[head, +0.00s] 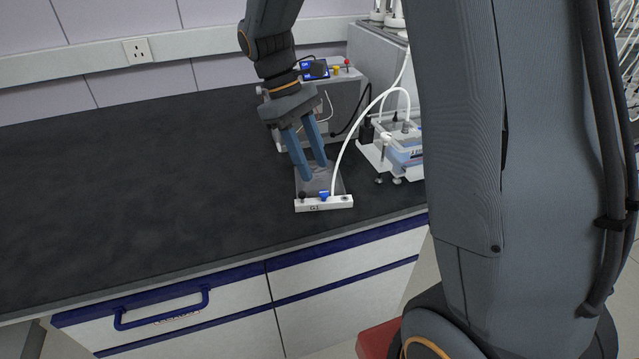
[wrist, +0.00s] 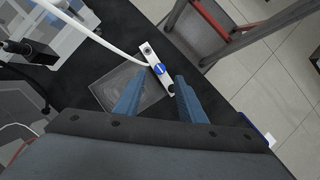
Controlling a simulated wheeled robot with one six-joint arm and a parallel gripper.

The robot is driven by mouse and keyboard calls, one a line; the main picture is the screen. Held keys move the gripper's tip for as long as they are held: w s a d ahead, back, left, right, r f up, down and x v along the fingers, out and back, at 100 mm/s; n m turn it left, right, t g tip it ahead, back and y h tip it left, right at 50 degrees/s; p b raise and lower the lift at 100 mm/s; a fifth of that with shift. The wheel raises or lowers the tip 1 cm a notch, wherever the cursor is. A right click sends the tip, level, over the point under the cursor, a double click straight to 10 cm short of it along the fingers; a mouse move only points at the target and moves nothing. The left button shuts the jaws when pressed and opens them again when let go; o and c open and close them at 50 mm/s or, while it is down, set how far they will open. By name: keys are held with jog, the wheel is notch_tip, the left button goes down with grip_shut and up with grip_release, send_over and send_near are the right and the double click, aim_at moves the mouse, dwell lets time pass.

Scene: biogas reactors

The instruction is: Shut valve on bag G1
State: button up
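The bag G1 is a clear flat bag (head: 334,178) with a white bar (head: 340,203) marked G1 along its front edge. It lies on the dark bench near the front edge. A blue valve (head: 323,195) sits on the bar, and it also shows in the wrist view (wrist: 159,69). A white tube (head: 346,145) rises from the bar beside the valve. My gripper (head: 315,172) is above the bag, fingers pointing down and apart, with nothing between them. In the wrist view the valve lies beyond the fingertips (wrist: 156,84). I cannot tell the valve's position.
A white device with blue liquid (head: 404,153) stands right of the bag. A grey box with coloured knobs (head: 345,95) stands behind. The bench (head: 130,185) is clear to the left. A red and grey frame (wrist: 222,30) stands on the floor beyond the bench edge.

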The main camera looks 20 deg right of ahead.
aim_at(323, 192)
jog(key=x, duration=0.5)
jog(key=shift+s+f+p, duration=0.15)
jog(key=shift+f+p, duration=0.2)
jog(key=shift+c, duration=0.2)
